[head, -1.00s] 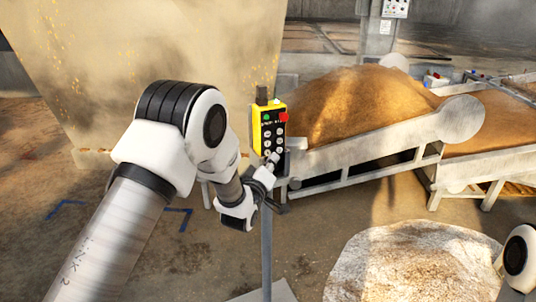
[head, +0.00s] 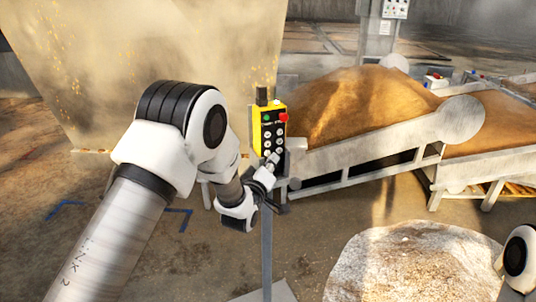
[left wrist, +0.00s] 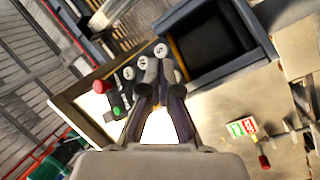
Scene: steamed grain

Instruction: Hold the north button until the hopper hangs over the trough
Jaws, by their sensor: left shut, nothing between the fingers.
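A yellow and black button pendant (head: 268,132) stands on a thin grey post in the middle of the head view. It has a red button, a green button and several pale buttons. My left gripper (head: 271,163) is shut and empty, its tips at the pendant's lower buttons. The pendant's buttons (left wrist: 130,72) also show in the left wrist view, close around the tips (left wrist: 160,68); which one they touch is unclear. A big tan hopper (head: 160,70) hangs at the upper left. The sloped metal trough (head: 375,148) is to its right. My right gripper is not in view.
Brown grain (head: 360,105) is heaped on the trough, with steam around. A round pale patch (head: 410,265) lies on the floor at the lower right. A grey control box (head: 395,8) is on a column at the back. Floor left of the post is open.

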